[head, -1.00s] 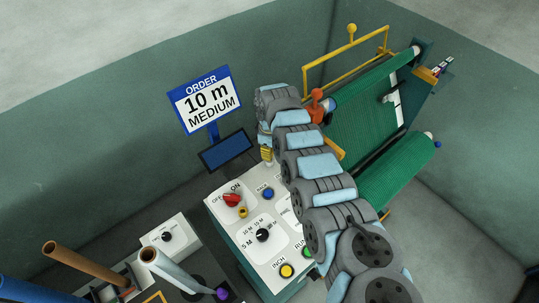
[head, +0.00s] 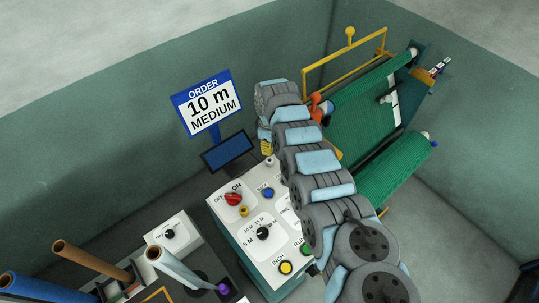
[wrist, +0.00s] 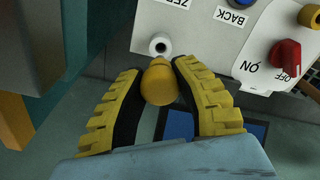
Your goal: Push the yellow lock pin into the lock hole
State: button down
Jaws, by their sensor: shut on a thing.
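The yellow lock pin, with a rounded knob (wrist: 160,83), sits between the two yellow ribbed fingers of my gripper (wrist: 160,92) in the wrist view. My gripper is shut on it. Just beyond the knob, at the edge of the white panel, is a white round piece with a dark centre (wrist: 159,46). I cannot tell for sure whether it is the lock hole. A small gap seems to show between the two. In the head view my gripper (head: 265,143) is mostly hidden by my wrist, just above that white piece (head: 269,160).
The white control panel (head: 226,219) carries a red switch (head: 233,198), a blue button (head: 267,193), a black dial (head: 264,233) and a yellow button (head: 285,267). A dark blue screen (head: 227,151) stands close left of my gripper. Green netting rolls (head: 395,172) are at right.

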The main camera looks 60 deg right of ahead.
dwell(0.5)
jog(key=shift+r+p, duration=1.95)
jog(key=shift+p, duration=0.1)
